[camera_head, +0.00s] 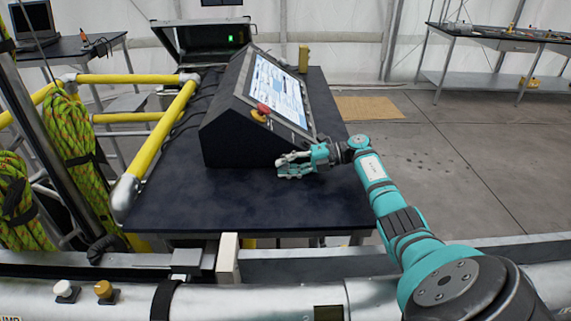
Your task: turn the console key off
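The console (232,133) is a dark wedge-shaped box with a lit sloping screen (277,90), standing on a black table. A red knob on a yellow base (261,112) sits on its near sloping edge. I cannot make out the key; it may be too small to see or hidden by my gripper. My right gripper (283,166), teal and grey, is at the console's near right lower corner, with its fingers pointing left. It is close to the front face; I cannot tell if it touches. The gap between its fingers is not clear. My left gripper is out of view.
Yellow rails (165,128) and green ropes (75,135) stand at the left. An open case (205,40) and a yellow object (304,57) are behind the console.

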